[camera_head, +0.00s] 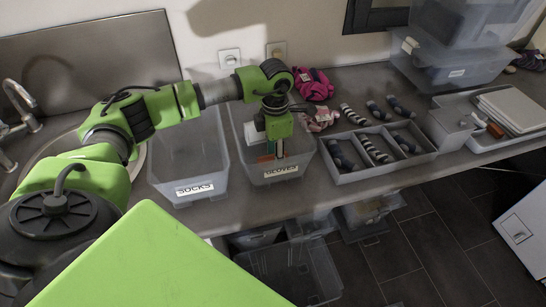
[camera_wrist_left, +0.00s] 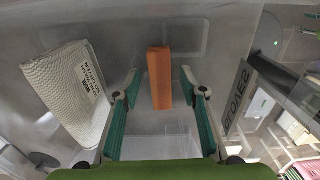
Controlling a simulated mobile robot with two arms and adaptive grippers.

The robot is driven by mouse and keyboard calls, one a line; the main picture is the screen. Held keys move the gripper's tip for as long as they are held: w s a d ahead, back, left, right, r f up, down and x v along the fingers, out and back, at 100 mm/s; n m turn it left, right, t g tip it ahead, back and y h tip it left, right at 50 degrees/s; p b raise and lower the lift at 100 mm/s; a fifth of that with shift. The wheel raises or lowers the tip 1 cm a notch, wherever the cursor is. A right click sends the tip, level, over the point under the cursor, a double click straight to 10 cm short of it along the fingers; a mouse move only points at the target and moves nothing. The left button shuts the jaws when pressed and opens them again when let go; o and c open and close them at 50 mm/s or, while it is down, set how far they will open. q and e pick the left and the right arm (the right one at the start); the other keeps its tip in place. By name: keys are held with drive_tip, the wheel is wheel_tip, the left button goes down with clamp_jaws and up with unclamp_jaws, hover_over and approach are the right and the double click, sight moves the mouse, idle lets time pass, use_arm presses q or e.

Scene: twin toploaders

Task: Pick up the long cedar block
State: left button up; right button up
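The long cedar block (camera_wrist_left: 160,77), a narrow orange-brown bar, lies in the clear GLOVES bin (camera_head: 299,170). In the wrist view it is between the fingers of my left gripper (camera_wrist_left: 160,78), with a gap visible on each side. In the head view my left gripper (camera_head: 279,152) reaches down into the bin, open, and a reddish-brown bit of the block (camera_head: 265,158) shows beside it. My right gripper is not in view.
A white textured packet with print (camera_wrist_left: 65,85) lies in the same bin, left of the block. An empty SOCKS bin (camera_head: 188,155) stands to the left. A grey divided tray (camera_head: 378,174) with rolled socks is to the right. The bin walls surround my gripper.

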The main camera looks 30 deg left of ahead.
use_arm(q)
drive_tip(key=c, duration=0.9)
drive_tip(key=shift+c, duration=0.2)
